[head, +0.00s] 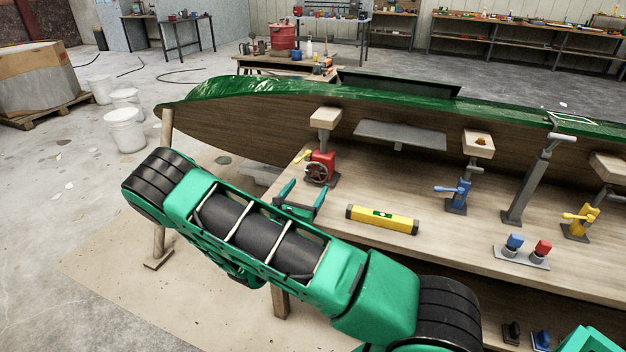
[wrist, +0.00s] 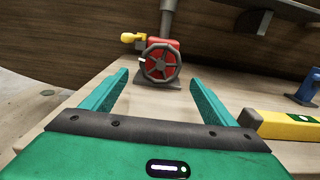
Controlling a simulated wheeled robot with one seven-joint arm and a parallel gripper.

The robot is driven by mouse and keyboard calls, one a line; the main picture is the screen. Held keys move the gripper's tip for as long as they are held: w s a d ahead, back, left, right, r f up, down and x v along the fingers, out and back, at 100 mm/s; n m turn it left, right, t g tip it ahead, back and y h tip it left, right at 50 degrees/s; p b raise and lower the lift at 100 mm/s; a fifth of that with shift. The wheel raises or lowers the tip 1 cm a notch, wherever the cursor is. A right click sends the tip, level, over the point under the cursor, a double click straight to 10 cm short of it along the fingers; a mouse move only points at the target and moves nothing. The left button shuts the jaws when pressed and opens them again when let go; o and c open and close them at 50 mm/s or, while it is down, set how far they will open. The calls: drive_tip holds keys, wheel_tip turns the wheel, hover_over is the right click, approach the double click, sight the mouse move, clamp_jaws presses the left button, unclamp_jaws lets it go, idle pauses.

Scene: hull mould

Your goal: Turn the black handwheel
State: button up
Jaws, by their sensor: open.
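The black handwheel (head: 317,172) is on the front of a red jack (head: 326,160) at the left end of the wooden bench. In the wrist view the spoked handwheel (wrist: 160,63) faces me, with a small white mark on the left of its rim. My gripper (head: 303,194) is just in front of the jack in the head view. In the wrist view its two green fingers (wrist: 158,82) are spread wide and empty. The wheel appears between and beyond the fingertips, apart from them.
A yellow spirit level (head: 382,220) lies right of my gripper. A blue jack (head: 457,193) and a yellow jack (head: 580,221) stand further right on the bench (head: 430,240). A yellow handle (wrist: 131,37) sticks out left of the red jack. The green hull (head: 260,90) rises behind.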

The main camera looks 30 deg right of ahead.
sight(316, 175)
drive_tip(key=x, duration=0.7)
drive_tip(key=shift+w+d, duration=0.25)
drive_tip(key=shift+d, duration=0.1)
drive_tip(key=c, duration=0.8)
